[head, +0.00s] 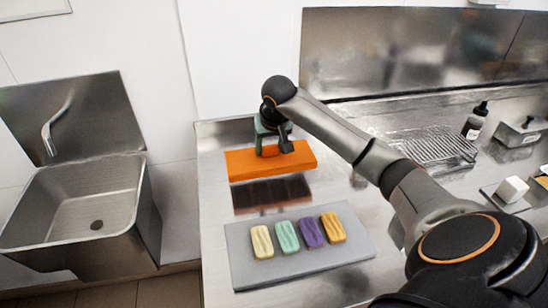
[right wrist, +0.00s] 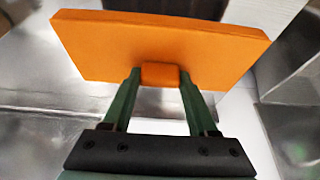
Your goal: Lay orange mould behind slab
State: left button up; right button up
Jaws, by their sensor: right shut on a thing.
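The orange mould (head: 240,164) is a flat bright orange bar. My right gripper (head: 272,151) is shut on it by a small raised orange block, which shows between the fingers in the right wrist view. The mould (right wrist: 110,45) is above the steel counter, behind the slab; a dark reflection shows below it on the counter. Whether it touches the counter is hard to tell. The grey slab (head: 300,267) lies nearer and bears yellow, mint, purple and orange ridged bars. The right wrist view also shows my right gripper (right wrist: 160,78). My left gripper is not in view.
The steel counter (head: 215,215) has bare room around the slab. A wire rack (head: 430,148), a dark bottle (head: 476,121) and a steel dispenser box (head: 518,133) stand at right. A sink (head: 80,205) is at far left.

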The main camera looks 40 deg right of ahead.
aim_at(274, 156)
jog(key=shift+w+d+f, duration=0.15)
jog(key=shift+d+f, duration=0.4)
jog(key=shift+f, duration=0.1)
jog(key=f, duration=0.3)
jog(key=shift+w+d+f, duration=0.1)
jog(key=shift+d, duration=0.3)
jog(key=shift+f, duration=0.4)
jog(key=o, duration=1.4)
jog(key=v, duration=1.2)
jog(key=shift+a, duration=0.15)
